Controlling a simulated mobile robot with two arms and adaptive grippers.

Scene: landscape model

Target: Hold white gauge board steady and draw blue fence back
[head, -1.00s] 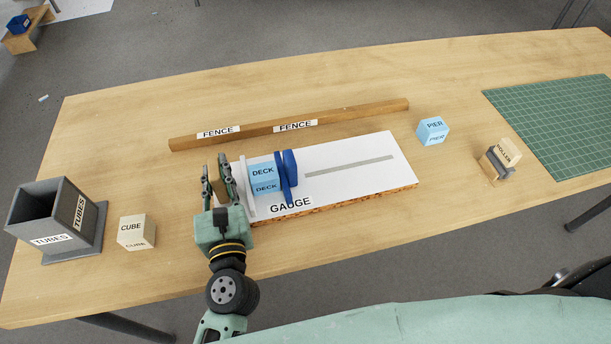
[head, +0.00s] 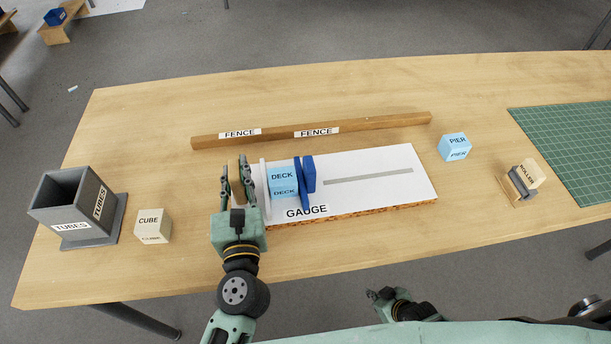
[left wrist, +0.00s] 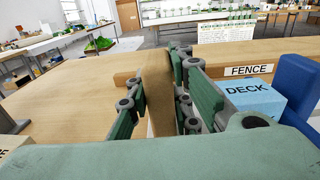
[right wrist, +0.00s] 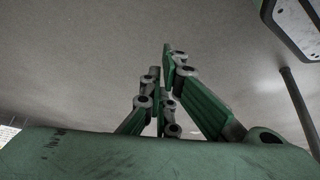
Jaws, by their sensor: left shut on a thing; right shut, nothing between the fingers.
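The white gauge board (head: 400,183) lies on the table, with a wooden tab (head: 235,168) standing at its left end. My left gripper (head: 237,172) is shut on this tab; the left wrist view shows the tab (left wrist: 158,90) between its fingers. The blue fence (head: 308,175) stands upright on the board, right of the light blue deck block (head: 283,176). The deck block sits between the fence and a white upright strip (head: 265,188).
A long wooden bar labelled FENCE (head: 375,123) lies behind the board. A grey tubes box (head: 75,205) and a cube (head: 153,226) stand left. The pier block (head: 455,147), roller block (head: 525,180) and green mat (head: 575,150) are right. Table in front of the board is clear.

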